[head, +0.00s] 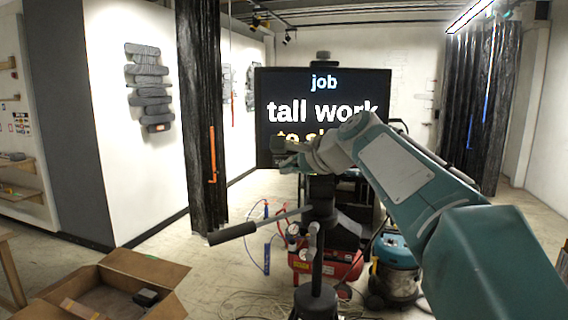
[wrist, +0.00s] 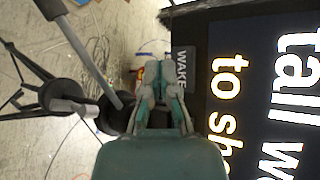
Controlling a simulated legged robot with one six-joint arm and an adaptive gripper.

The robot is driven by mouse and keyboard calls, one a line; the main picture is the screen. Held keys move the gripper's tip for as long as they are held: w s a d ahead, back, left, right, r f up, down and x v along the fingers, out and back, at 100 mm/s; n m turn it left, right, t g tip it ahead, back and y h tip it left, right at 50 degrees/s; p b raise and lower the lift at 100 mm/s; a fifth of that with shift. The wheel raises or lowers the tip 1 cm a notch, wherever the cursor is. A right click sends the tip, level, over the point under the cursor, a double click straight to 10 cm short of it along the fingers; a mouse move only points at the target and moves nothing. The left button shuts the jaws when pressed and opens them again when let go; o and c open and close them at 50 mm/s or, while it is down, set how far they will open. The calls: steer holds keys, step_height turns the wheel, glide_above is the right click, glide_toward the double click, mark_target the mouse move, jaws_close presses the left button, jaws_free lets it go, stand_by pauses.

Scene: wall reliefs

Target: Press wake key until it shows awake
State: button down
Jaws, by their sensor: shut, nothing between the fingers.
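The wake key (wrist: 188,62) is a dark plate with white letters "WAKE" beside the screen's edge in the wrist view; part of it is hidden behind my fingers. My gripper (wrist: 170,66) is shut and empty, its fingertips over or right by the key; I cannot tell whether they touch it. In the head view my gripper (head: 288,158) is at the screen's lower left. The black screen (head: 325,82) reads "job", "tall work" and a yellow line starting "to s", partly hidden by my arm. No "awake" wording is visible.
A black stand (head: 318,240) with a padded handle (head: 232,233) rises in front of the screen. A red compressor (head: 335,268) and a blue-topped vacuum (head: 392,262) stand below. An open cardboard box (head: 110,285) lies front left. Cables cover the floor.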

steer(key=s, duration=0.3)
steer(key=shift+s, duration=0.3)
stand_by(0.7)
steer(key=s+d+f+n+g+h, duration=0.1)
steer(key=s+d+f+n+h, duration=0.1)
steer(key=s+f, duration=0.7)
steer(key=s+d+f+n+g+h, duration=0.2)
steer(key=s+d+f+n+h, duration=0.1)
steer(key=s+d+f+n, duration=0.2)
steer(key=s+d+f+n+g+h, duration=0.1)
steer(key=s+d+f+n+h, duration=0.2)
steer(key=s+f+n, duration=0.4)
steer(key=s+d+f, duration=0.1)
steer(key=s+f, duration=0.5)
steer(key=s, duration=0.2)
steer(key=shift+s+f+g, duration=0.3)
steer(key=shift+s+f, duration=0.05)
steer(key=shift+w, duration=0.15)
